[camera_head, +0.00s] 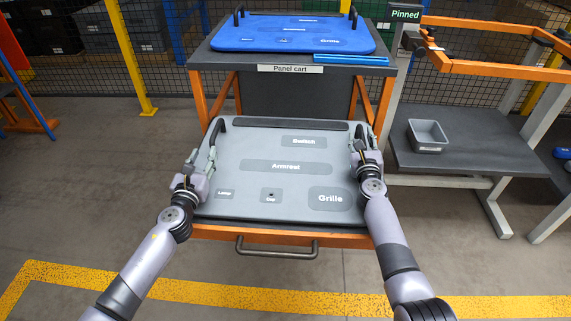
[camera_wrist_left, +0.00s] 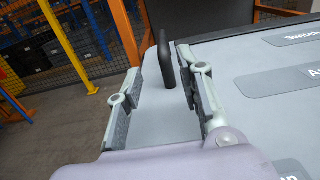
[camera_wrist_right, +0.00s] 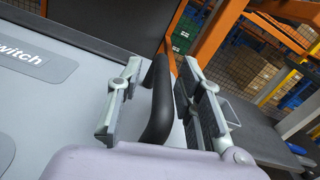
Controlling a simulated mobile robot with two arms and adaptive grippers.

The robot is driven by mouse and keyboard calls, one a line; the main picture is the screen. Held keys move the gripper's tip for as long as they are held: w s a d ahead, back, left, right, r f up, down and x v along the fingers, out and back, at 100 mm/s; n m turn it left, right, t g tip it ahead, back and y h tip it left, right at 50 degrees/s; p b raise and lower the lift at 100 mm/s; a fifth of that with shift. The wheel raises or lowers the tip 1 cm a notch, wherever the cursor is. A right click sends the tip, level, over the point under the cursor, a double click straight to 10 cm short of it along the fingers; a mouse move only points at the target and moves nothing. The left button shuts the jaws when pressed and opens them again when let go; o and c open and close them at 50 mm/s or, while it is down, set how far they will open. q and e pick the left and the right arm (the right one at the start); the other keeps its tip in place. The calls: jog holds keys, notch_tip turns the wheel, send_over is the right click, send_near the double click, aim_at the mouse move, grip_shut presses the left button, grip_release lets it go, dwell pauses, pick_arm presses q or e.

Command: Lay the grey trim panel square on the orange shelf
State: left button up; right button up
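The grey trim panel (camera_head: 233,157) lies flat on the orange shelf (camera_head: 215,232), the lower level of the panel cart. It looks roughly in line with the shelf's front edge; small skew is hard to tell. My left gripper (camera_head: 205,160) is open at the panel's left black handle (camera_wrist_left: 165,62), which stands between and beyond its fingers. My right gripper (camera_head: 366,152) is open around the right black handle (camera_wrist_right: 158,105), with a gap to its fingers. Both grippers are low over the panel's side edges.
A blue panel (camera_head: 240,36) lies on the cart's top (camera_head: 215,60) behind. A frame with orange rails (camera_head: 500,68) and a "Pinned" sign (camera_head: 405,14) stands at right, with a grey bin (camera_head: 427,135) on its lower shelf. A metal bar handle (camera_head: 277,253) sticks out in front of the shelf.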

pick_arm(q)
jog(key=s, duration=0.4)
jog(key=shift+s+a, duration=0.15)
jog(key=shift+s, duration=0.15)
pick_arm(e)
jog(key=s, duration=0.8)
jog(key=s+a, duration=0.1)
jog(key=s, duration=0.3)
pick_arm(q)
jog(key=shift+s+f, duration=0.1)
pick_arm(e)
jog(key=shift+s+f, duration=0.1)
